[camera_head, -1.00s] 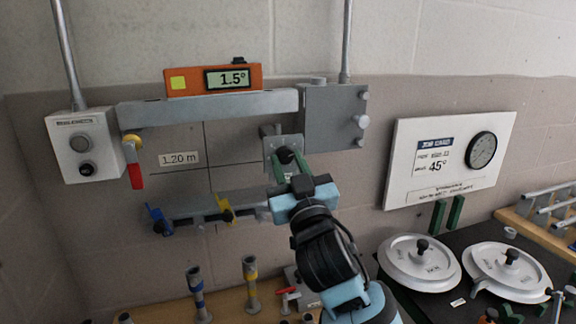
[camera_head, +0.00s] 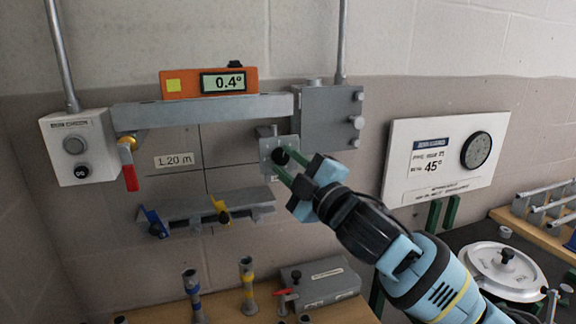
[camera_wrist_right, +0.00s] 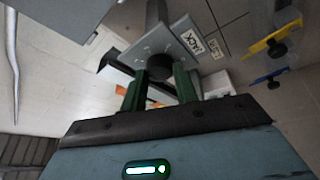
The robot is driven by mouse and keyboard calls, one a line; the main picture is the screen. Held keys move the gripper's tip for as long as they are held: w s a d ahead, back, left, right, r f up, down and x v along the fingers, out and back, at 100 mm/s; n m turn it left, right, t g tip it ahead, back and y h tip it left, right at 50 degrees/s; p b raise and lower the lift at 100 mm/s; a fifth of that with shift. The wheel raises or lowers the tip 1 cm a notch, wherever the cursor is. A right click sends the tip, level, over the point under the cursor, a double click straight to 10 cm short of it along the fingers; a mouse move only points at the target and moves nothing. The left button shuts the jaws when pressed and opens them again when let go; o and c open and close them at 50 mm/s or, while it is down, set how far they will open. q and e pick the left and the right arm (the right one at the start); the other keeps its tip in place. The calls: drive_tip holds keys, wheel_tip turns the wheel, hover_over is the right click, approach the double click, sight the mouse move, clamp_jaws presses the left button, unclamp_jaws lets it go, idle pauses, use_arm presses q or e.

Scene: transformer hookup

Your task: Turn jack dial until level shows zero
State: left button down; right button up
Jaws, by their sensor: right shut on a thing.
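The orange digital level (camera_head: 209,83) sits on the grey horizontal beam (camera_head: 205,111), and its screen reads 0.4°. The black jack dial (camera_head: 280,156) is on a grey plate (camera_head: 267,150) below the beam's right end. My right gripper (camera_head: 287,167) comes in from the lower right, its green fingers shut on the dial. In the right wrist view the dial (camera_wrist_right: 160,73) shows between the two green fingers (camera_wrist_right: 160,87), beside a plate with a label reading JACK. My left gripper is not in view.
A grey box (camera_head: 330,115) with side knobs is right of the dial. A control box with a red-handled lever (camera_head: 129,167) is at left. A lower shelf (camera_head: 205,207) carries blue and yellow clamps. A white job card (camera_head: 445,160) hangs at right.

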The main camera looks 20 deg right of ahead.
drive_tip(key=shift+d+r+n+g+y, duration=0.15)
drive_tip(key=shift+n+g, duration=0.2)
drive_tip(key=shift+n, duration=0.55)
drive_tip(key=shift+a+n+g+y, duration=0.15)
drive_tip(key=shift+n+g, duration=0.2)
drive_tip(key=shift+n, duration=0.55)
drive_tip(key=shift+d, duration=0.1)
drive_tip(key=o, duration=1)
drive_tip(key=shift+c, duration=0.2)
drive_tip(key=v, duration=0.7)
drive_tip(key=shift+s, duration=0.4)
drive_tip(key=shift+d, duration=0.15)
